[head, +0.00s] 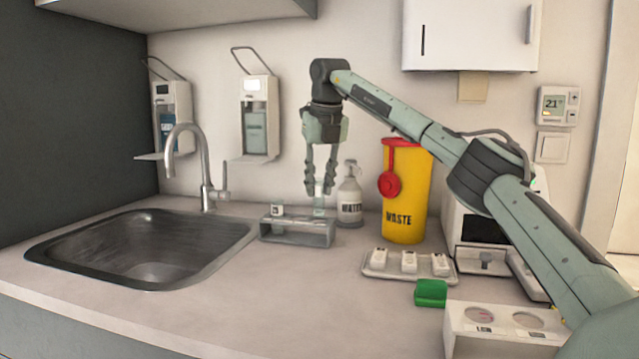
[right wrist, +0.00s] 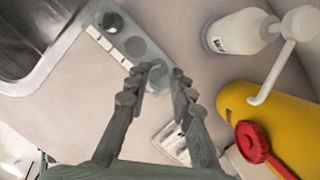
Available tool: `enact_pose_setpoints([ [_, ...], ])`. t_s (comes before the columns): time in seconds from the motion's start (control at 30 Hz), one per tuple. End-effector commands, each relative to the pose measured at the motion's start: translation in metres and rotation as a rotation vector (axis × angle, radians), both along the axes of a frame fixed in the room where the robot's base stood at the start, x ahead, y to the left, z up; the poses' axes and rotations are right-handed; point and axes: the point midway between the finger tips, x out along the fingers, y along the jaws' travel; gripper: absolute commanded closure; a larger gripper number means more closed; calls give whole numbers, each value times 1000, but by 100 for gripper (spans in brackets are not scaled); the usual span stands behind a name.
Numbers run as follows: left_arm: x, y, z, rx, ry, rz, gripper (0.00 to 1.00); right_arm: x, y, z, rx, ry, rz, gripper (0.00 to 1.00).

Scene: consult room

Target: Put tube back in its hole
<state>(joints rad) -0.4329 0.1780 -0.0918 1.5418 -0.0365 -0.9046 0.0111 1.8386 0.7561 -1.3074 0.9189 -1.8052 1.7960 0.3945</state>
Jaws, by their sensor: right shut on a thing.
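The tube (head: 319,202) is pale and slim and hangs upright between the fingertips of my right gripper (head: 320,188), which is shut on it. Its round top shows between the fingertips in the right wrist view (right wrist: 158,79). The tube is at the right part of the grey rack (head: 297,232); I cannot tell whether its lower end is inside a hole. In the right wrist view the rack (right wrist: 118,54) has a dark round hole (right wrist: 135,47) beside the fingertips. Another labelled tube (head: 277,211) stands at the rack's left end. My left gripper is not in view.
The sink (head: 150,245) is left of the rack. A white pump bottle (head: 350,198) and a yellow waste bin (head: 405,195) stand close behind and right. A tray (head: 378,273) with white pieces and a green block (head: 430,292) lie right. The front counter is clear.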

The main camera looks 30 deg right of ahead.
Motion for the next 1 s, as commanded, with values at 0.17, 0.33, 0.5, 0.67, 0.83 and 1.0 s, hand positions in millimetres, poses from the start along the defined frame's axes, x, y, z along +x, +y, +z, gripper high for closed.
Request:
enact_pose_setpoints([
  [0.17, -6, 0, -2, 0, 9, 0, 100, 0, 0, 0, 0, 0, -1, 95],
  [0.33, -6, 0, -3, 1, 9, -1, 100, 0, 0, -2, 0, 0, -1, 95],
  [0.5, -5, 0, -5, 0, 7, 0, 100, 0, 0, -7, 0, 0, 0, 95],
  [0.67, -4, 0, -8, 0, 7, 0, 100, 0, 0, -12, 0, -1, 0, 95],
  [0.83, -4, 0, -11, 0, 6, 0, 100, 0, 0, -18, 0, 0, -1, 95],
  [1.0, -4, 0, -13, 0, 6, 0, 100, 0, 0, -24, 0, 0, -1, 95],
])
